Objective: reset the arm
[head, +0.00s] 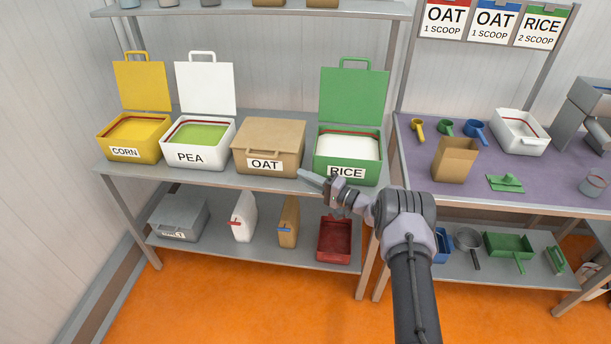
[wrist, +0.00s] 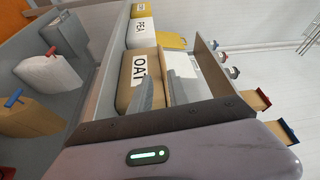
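My gripper (head: 316,181) is in front of the shelf's upper deck, between the oat box and the green rice bin, in the head view. In the wrist view two grey fingers (wrist: 160,94) stand apart with a gap between them, and nothing shows held. My arm reaches up from the bottom of the head view. The tan oat box (head: 268,147) is closed, just left of and behind my gripper; its OAT label also shows in the wrist view. The green rice bin (head: 347,171) is open with white contents, just behind and right of my gripper.
An open yellow corn bin (head: 133,147) and white pea bin (head: 198,159) stand left on the deck. Below are a grey bin (head: 178,218), two packages and a red bin (head: 334,240). The purple table (head: 411,150) holds scoops, a paper bag (head: 455,160) and a white tub (head: 519,133).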

